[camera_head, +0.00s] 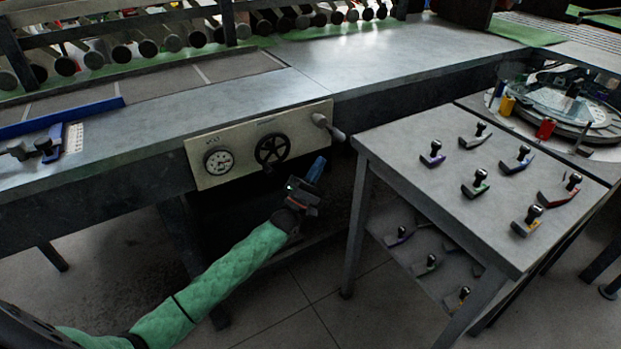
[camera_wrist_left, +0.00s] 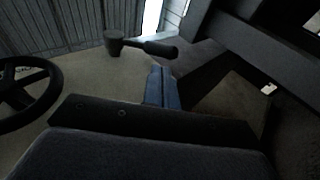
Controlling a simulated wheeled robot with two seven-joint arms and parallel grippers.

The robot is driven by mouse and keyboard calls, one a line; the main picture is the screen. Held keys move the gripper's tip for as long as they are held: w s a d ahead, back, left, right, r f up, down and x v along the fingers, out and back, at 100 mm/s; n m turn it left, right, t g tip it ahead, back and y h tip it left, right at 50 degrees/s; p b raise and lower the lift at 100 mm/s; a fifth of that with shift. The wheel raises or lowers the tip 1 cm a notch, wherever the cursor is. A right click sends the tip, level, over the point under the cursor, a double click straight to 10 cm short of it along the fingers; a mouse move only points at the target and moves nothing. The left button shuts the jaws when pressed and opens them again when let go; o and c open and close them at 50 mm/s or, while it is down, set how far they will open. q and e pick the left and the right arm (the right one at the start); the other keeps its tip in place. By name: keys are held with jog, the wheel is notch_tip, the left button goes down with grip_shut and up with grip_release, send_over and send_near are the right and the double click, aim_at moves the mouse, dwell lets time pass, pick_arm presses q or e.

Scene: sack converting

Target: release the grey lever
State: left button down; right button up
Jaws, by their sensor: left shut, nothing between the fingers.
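The grey lever (camera_head: 328,127) sticks out at the right end of the cream control panel (camera_head: 232,178), angled down to the right. In the left wrist view the lever (camera_wrist_left: 140,44) shows as a round hub with a dark handle pointing right. My left gripper (camera_head: 317,168) is below the lever, apart from it, with its blue fingers together. In the left wrist view the shut fingers (camera_wrist_left: 160,86) end just below the handle, with nothing between them. My right gripper is in neither view.
A black handwheel (camera_head: 272,149) and a dial gauge (camera_head: 218,161) sit left of the lever on the panel. A grey side table (camera_head: 450,200) with several small handled tools stands to the right. The floor between bench and table is open.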

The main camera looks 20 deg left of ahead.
aim_at(329, 128)
pick_arm(q)
jog(key=x, duration=0.6)
jog(key=shift+p, duration=0.4)
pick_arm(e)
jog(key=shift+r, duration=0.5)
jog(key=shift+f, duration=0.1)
